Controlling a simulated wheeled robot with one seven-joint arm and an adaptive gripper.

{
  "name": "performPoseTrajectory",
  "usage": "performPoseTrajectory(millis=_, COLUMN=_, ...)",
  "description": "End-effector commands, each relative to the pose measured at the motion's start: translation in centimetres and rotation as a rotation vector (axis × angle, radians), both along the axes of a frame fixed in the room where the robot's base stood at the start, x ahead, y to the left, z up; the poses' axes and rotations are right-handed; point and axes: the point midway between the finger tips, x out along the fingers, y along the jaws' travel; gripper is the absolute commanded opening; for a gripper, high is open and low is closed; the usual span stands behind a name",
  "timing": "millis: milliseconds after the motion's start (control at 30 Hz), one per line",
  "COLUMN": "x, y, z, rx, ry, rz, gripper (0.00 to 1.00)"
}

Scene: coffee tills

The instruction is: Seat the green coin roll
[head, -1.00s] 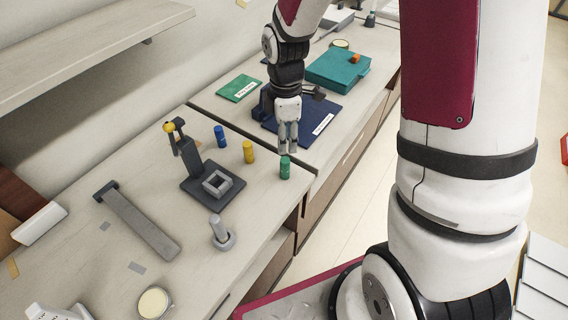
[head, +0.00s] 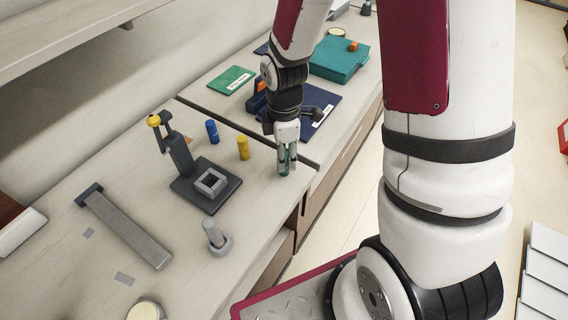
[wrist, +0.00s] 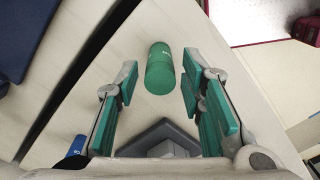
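The green coin roll (wrist: 160,68) stands on the counter near its front right edge. In the head view little of it shows between the fingers. My gripper (head: 287,163) is pointed down over it. In the wrist view the open fingers (wrist: 160,98) with green pads lie to either side of the roll, with gaps between pads and roll. A dark grey stand (head: 184,190) with a square grey socket (head: 211,182) and a yellow-knobbed lever (head: 154,121) stands to the left. The part of the socket in view looks empty.
A blue roll (head: 211,131) and a yellow roll (head: 243,148) stand behind the stand and left of my gripper. A grey peg in a round base (head: 215,238) and a long grey bar (head: 125,225) are nearer. A navy mat (head: 322,112) lies beyond.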

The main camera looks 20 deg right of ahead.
Motion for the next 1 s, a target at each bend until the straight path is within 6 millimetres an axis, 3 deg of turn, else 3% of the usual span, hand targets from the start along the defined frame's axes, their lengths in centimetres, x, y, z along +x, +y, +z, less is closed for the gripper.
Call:
performPoseTrajectory(millis=167, x=0.0, y=0.0, z=0.0, rx=0.0, ry=0.0, rz=0.0, gripper=0.34)
performPoseTrajectory(millis=300, x=0.0, y=0.0, z=0.0, rx=0.0, ry=0.0, rz=0.0, gripper=0.02)
performPoseTrajectory(millis=333, x=0.0, y=0.0, z=0.0, rx=0.0, ry=0.0, rz=0.0, gripper=0.0)
performPoseTrajectory(millis=567, x=0.0, y=0.0, z=0.6, rx=0.001, ry=-0.002, rz=0.0, gripper=0.0)
performPoseTrajectory(millis=1000, x=-0.1, y=0.0, z=5.2, rx=0.0, ry=-0.001, rz=0.0, gripper=0.0)
